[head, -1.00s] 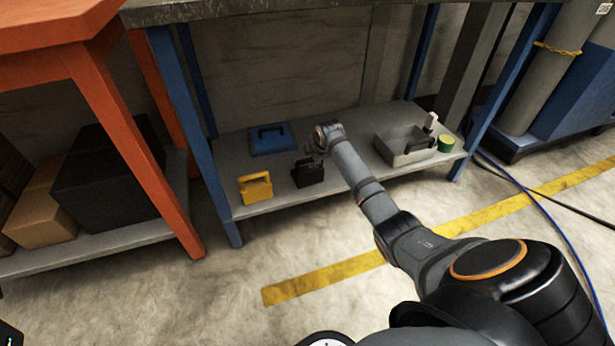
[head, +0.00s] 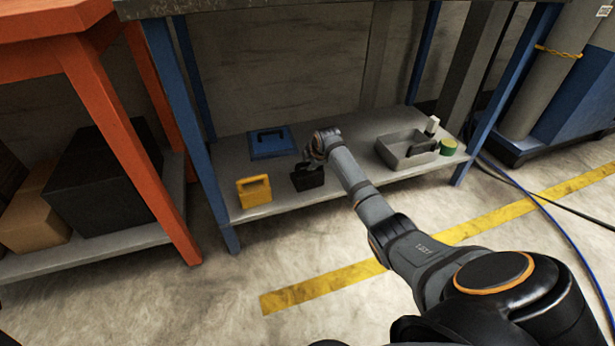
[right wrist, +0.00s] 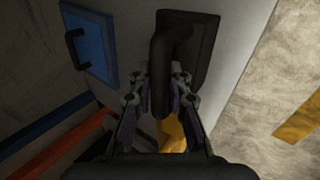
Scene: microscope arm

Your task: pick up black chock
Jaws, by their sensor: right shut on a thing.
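The black chock (head: 308,179) is on the lower shelf of the blue-legged bench in the head view, between the yellow chock and the grey tray. Its handle also shows in the right wrist view (right wrist: 165,60), over its dark body. My right gripper (head: 311,160) reaches down to it from the right. In the right wrist view my right gripper (right wrist: 160,98) has its fingers on both sides of the handle, shut on it. Whether the chock still touches the shelf I cannot tell. My left gripper is not in view.
A yellow chock (head: 254,191) stands left of the black one, and a blue chock (head: 270,142) lies behind. A grey tray (head: 404,157) and a green roll (head: 448,147) are on the right of the shelf (head: 370,172). The bench top (head: 240,6) overhangs the shelf.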

